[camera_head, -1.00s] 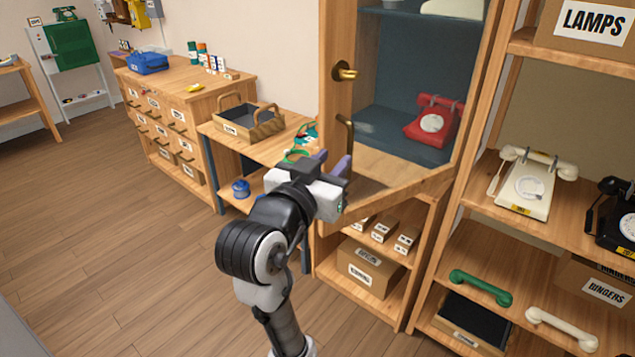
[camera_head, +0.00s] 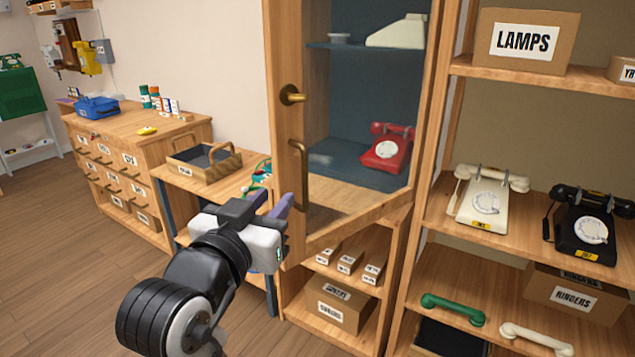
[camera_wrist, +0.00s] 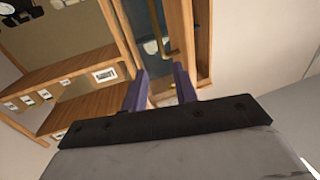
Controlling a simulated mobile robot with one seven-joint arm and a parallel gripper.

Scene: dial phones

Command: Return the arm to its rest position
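My gripper (camera_head: 274,203) is in the middle of the head view, in front of the lower left part of a wooden cabinet with a glazed door (camera_head: 283,150). Its two purple fingers stand apart with nothing between them. The wrist view also shows the open fingers of my gripper (camera_wrist: 159,90), with the cabinet's wooden frame (camera_wrist: 203,45) beyond them. The door's brass pull handle (camera_head: 299,175) is close beyond the fingertips in the head view. I cannot tell whether a finger touches the door. My arm reaches up from the bottom of the head view.
A red dial phone (camera_head: 388,148) stands inside the cabinet. Open shelves (camera_head: 440,208) on the right hold a white phone (camera_head: 485,200), a black phone (camera_head: 590,226) and handsets. A low table with a wooden tray (camera_head: 204,174) stands left of the door. The floor (camera_head: 60,270) at left is free.

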